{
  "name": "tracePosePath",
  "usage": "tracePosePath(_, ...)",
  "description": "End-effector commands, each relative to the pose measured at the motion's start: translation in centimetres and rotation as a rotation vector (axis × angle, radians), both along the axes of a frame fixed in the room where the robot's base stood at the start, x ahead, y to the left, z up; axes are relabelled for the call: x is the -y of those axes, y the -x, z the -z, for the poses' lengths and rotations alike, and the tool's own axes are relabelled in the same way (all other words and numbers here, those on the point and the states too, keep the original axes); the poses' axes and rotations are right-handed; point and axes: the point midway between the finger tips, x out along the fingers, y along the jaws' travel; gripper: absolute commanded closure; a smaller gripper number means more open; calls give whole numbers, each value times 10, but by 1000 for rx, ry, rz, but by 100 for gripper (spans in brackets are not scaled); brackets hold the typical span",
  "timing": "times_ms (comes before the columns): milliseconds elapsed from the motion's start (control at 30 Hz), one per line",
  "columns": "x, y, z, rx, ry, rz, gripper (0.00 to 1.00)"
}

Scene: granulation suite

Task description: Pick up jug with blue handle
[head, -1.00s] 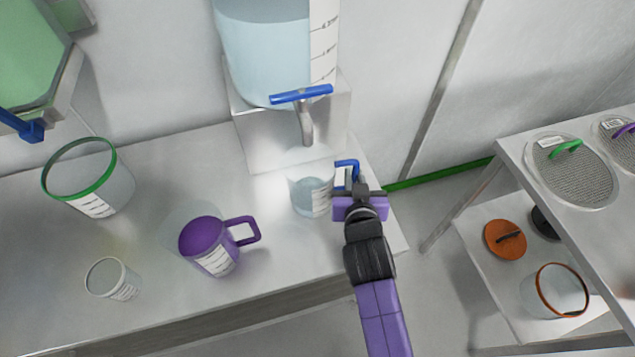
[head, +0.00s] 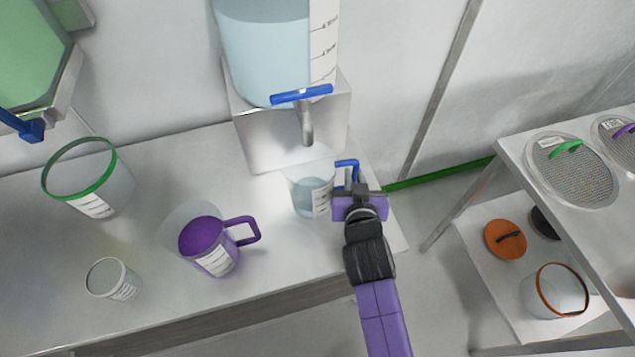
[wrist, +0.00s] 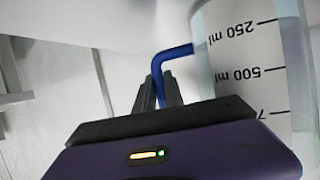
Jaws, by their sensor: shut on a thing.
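The jug with the blue handle (head: 312,197) is clear, with a white marked scale and pale liquid in it. It is at the right end of the bench, below the dispenser's tap. It also shows close up in the wrist view (wrist: 240,60). My gripper (head: 352,188) is at the jug's right side, with its fingers shut on the blue handle (wrist: 161,80). The jug looks upright. I cannot tell whether its base touches the bench.
A dispenser tank (head: 265,50) with a blue tap lever (head: 301,94) stands behind the jug. A purple jug (head: 207,240), a green-rimmed vessel (head: 115,190) and a small clear cup (head: 112,280) stand to the left. A rack (head: 560,235) with sieves is at right.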

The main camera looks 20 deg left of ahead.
Motion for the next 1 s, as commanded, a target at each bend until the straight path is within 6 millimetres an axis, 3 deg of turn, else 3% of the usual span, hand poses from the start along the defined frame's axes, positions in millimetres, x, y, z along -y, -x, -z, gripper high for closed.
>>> tracePosePath(467, 0, 0, -4, 2, -2, -1, 100)
tracePosePath(667, 0, -1, -20, 5, -4, 0, 100)
tracePosePath(767, 0, -1, -38, 7, -5, 0, 100)
tracePosePath(1000, 15, 49, -34, 1, -2, -1, 100)
